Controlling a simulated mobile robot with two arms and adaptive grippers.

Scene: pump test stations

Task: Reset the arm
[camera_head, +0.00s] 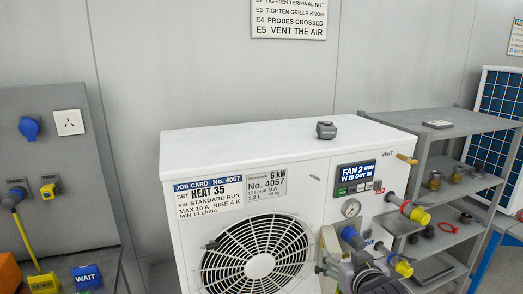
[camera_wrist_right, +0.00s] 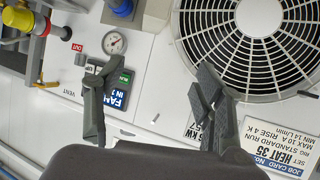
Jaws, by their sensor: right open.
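My right gripper (camera_head: 355,270) is at the bottom of the head view, in front of the right part of a white heat pump unit (camera_head: 290,150). In the right wrist view its two dark fingers (camera_wrist_right: 150,80) stand well apart, with only the white casing and part of the display seen between them. The gripper is open and holds nothing. My left gripper is not in view.
The unit carries a fan grille (camera_head: 258,262), a display (camera_head: 356,176), a gauge (camera_head: 351,208) and valves with yellow and blue fittings (camera_head: 415,213). A small dark object (camera_head: 326,130) lies on top. A grey shelf (camera_head: 440,130) stands right; a socket panel (camera_head: 60,150) stands left.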

